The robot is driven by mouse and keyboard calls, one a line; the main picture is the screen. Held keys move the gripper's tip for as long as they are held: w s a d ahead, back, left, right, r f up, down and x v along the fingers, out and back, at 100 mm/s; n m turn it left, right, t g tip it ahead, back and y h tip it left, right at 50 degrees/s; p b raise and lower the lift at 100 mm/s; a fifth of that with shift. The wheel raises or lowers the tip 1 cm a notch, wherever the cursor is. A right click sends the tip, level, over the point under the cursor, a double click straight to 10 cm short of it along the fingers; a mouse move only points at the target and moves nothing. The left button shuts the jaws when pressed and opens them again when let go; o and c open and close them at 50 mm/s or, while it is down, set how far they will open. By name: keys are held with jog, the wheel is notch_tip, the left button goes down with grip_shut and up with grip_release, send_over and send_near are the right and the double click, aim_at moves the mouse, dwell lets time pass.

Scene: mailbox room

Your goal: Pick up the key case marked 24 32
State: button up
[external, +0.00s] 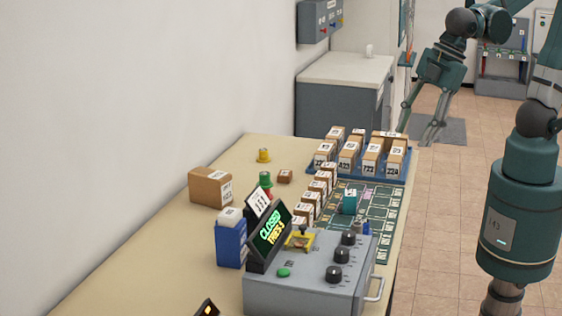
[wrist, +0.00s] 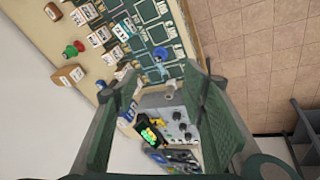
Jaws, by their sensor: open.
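I cannot read a 24 32 marking on any item, so I cannot tell which one is the key case. Small brown labelled boxes (external: 320,186) stand in a row along the green gridded mat (external: 378,225); labelled boxes also show in the wrist view (wrist: 119,30). A teal block (external: 349,201) stands on the mat. Larger numbered boxes (external: 371,157) stand on a blue tray (external: 404,179) at the far end of the table. My gripper (external: 421,122) is open, empty and raised beyond the table's right edge; its spread fingers show in the wrist view (wrist: 168,85).
A grey control box (external: 309,283) with knobs and a lit "CLOSED" sign (external: 270,234) stands at the front. A blue carton (external: 231,240), a brown box (external: 210,187), and red, green and yellow small items lie left. The tabletop's left side (external: 140,255) is mostly clear.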

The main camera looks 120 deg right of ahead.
jog(key=w+d+f+n+g+h, duration=0.1)
jog(key=w+d+f+n+g, duration=0.2)
jog(key=w+d+f, duration=0.3)
jog(key=n+g+h, duration=0.1)
jog(key=n+g, duration=0.3)
send_over(349, 192)
jog(key=w+a, duration=0.1)
jog(key=a, duration=0.1)
notch_tip(349, 192, down, 10)
jog(key=shift+w+f+p, duration=0.15)
jog(key=shift+p, duration=0.15)
jog(key=shift+x, duration=1.25)
jog(key=shift+f, duration=0.1)
jog(key=shift+w+b+x, duration=0.15)
jog(key=shift+b+x, duration=0.1)
jog(key=shift+x, duration=1)
jog(key=shift+w+b+x, duration=0.1)
jog(key=shift+b+x, duration=0.1)
jog(key=shift+x, duration=1.05)
